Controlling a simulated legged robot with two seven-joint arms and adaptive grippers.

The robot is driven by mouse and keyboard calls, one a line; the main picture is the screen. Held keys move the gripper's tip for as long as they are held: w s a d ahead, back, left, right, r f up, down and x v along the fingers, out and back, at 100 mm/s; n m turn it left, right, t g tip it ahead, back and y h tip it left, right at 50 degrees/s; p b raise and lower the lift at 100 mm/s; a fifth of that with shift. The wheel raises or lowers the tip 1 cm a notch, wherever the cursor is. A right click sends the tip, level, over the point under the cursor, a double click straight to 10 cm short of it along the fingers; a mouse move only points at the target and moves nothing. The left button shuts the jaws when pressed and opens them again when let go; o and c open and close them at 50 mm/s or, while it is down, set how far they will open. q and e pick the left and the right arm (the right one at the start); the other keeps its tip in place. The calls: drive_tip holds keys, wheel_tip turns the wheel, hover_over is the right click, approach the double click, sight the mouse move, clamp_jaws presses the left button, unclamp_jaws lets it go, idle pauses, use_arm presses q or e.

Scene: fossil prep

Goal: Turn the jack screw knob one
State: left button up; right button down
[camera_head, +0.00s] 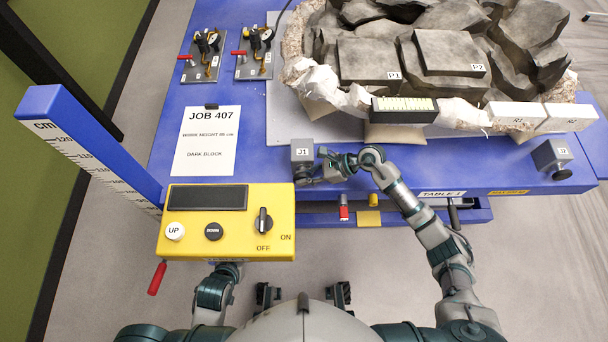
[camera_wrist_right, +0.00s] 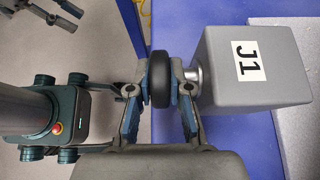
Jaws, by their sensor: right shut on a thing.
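The jack block marked J1 (camera_head: 302,153) is a grey box at the table's front edge, left of centre. In the right wrist view, the J1 block (camera_wrist_right: 252,68) carries a black round knob (camera_wrist_right: 159,80) on a short metal shaft. My right gripper (camera_head: 314,172) is at the front of this block. Its fingers (camera_wrist_right: 160,76) are shut on the knob, one pad on each side. In the head view the gripper largely hides the knob. My left gripper (camera_wrist_right: 62,15) shows at the top left of the right wrist view, apart from the knob, its fingers spread and empty.
A yellow control box (camera_head: 228,252) stands close on the left, beside a blue measuring post (camera_head: 85,143). A second jack block, J2 (camera_head: 551,155), is at the table's right end. A fossil slab (camera_head: 372,60) fills the back. A job sheet (camera_head: 206,140) lies on the blue table.

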drive_tip(key=shift+d+f, duration=0.2)
drive_tip(key=shift+f, duration=0.1)
drive_tip(key=c, duration=1.4)
unclamp_jaws()
drive_tip(key=shift+o, duration=0.2)
drive_tip(key=shift+w, duration=0.1)
drive_tip(key=shift+r, duration=0.1)
drive_tip(key=shift+d+r, duration=0.35)
drive_tip(key=shift+d, duration=0.15)
drive_tip(key=v, duration=1.1)
drive_tip(key=shift+f, duration=0.15)
